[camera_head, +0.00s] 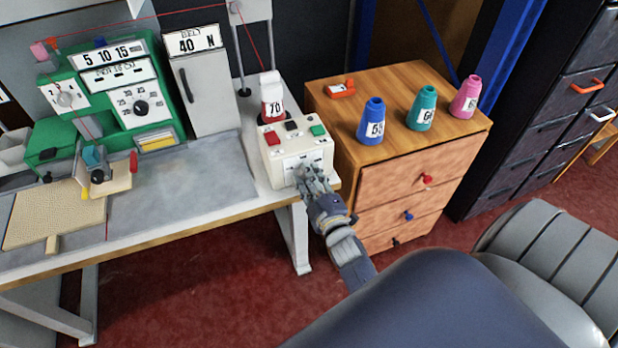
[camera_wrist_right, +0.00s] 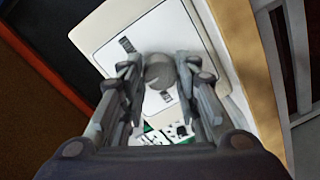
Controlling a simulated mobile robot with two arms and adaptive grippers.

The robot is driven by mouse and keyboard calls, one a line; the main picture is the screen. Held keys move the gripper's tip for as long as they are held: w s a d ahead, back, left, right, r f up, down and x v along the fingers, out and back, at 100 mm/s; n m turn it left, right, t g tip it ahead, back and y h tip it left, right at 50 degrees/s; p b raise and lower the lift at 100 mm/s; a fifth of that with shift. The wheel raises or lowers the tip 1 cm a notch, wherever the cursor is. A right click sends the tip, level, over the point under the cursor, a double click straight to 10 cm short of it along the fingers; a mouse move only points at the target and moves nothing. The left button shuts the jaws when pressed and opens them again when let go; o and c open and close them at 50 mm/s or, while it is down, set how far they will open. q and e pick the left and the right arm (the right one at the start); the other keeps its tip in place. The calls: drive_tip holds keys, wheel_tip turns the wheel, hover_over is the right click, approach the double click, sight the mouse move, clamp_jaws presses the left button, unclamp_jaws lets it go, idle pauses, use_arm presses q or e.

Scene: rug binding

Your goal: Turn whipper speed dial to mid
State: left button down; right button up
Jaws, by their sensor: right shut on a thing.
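The whipper looks to be the cream box (camera_head: 270,160) at the right end of the workbench, with red, black and green buttons on top. A red and white spool marked 70 (camera_head: 272,98) stands at its back. My right gripper (camera_head: 310,176) is at the box's front face. In the right wrist view its fingers stand on both sides of a round grey dial (camera_wrist_right: 160,72) on a white plate and are shut on it. Dark marks lie around the dial, but its setting is not readable. In the head view the fingers hide the dial. My left gripper is out of view.
A wooden drawer cabinet (camera_head: 395,90) stands right of the bench, with blue (camera_head: 371,122), teal (camera_head: 422,108) and pink (camera_head: 466,96) cones on top. A green machine (camera_head: 118,85) stands at the back left of the bench. A grey chair (camera_head: 545,260) is at the lower right.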

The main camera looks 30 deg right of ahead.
drive_tip(key=shift+n, duration=0.3)
idle(0.4)
drive_tip(key=o, duration=1.1)
drive_tip(key=shift+c, duration=0.2)
